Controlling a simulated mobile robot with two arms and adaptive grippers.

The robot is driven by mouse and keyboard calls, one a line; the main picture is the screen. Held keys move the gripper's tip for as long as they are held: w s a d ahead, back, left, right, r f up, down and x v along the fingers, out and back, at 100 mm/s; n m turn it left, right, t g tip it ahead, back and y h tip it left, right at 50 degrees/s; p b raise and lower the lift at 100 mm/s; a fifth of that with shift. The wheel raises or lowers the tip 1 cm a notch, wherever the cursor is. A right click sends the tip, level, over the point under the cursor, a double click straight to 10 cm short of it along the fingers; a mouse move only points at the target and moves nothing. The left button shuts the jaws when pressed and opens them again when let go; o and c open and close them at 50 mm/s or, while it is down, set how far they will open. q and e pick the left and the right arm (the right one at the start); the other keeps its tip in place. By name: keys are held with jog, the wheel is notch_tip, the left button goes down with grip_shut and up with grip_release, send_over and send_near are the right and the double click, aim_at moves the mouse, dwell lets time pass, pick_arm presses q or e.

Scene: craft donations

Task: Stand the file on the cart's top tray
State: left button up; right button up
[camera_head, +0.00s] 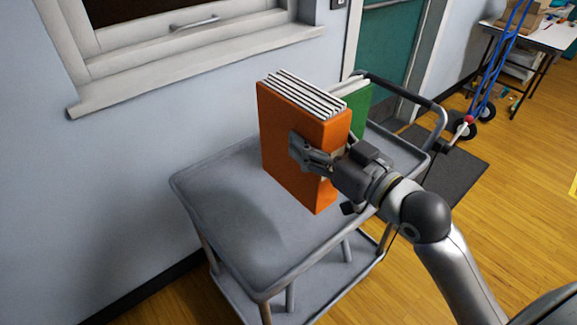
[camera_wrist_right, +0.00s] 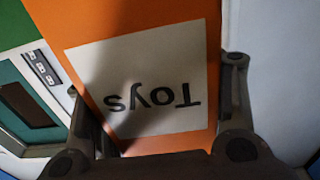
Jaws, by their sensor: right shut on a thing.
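The orange file (camera_head: 282,125), with white page edges on top, is upright over the cart's grey top tray (camera_head: 215,190). My right gripper (camera_head: 324,152) is shut on its spine side, with a finger on each broad face. In the right wrist view the file (camera_wrist_right: 180,25) fills the middle between the fingers, and its white label (camera_wrist_right: 150,75) reads "Toys" upside down. I cannot tell whether the file's bottom edge touches the tray. My left gripper is not in view.
A green file (camera_head: 358,100) stands on the tray behind the orange one, partly hidden. The tray's front left part is bare. The cart's handle (camera_head: 400,92) is at the far end. A window sill (camera_head: 200,62) juts from the wall. A blue hand truck (camera_head: 492,65) stands far right.

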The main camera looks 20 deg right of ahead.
aim_at(334, 191)
jog(key=w+f, duration=0.2)
jog(key=w, duration=0.1)
jog(key=w+a+f, duration=0.1)
jog(key=w+f, duration=0.1)
jog(key=w, duration=0.1)
jog(key=w+f, duration=0.2)
jog(key=w, duration=0.1)
jog(key=shift+a+f+b, duration=0.3)
jog(key=shift+f+b, duration=0.1)
jog(key=shift+w+a+f, duration=0.1)
jog(key=shift+w+f, duration=0.3)
jog(key=shift+f, duration=0.1)
jog(key=shift+w+f, duration=0.1)
jog(key=shift+f, duration=1.55)
jog(key=o, duration=1.9)
jog(key=shift+f, duration=0.15)
jog(key=p+v, duration=0.1)
jog(key=v, duration=1.1)
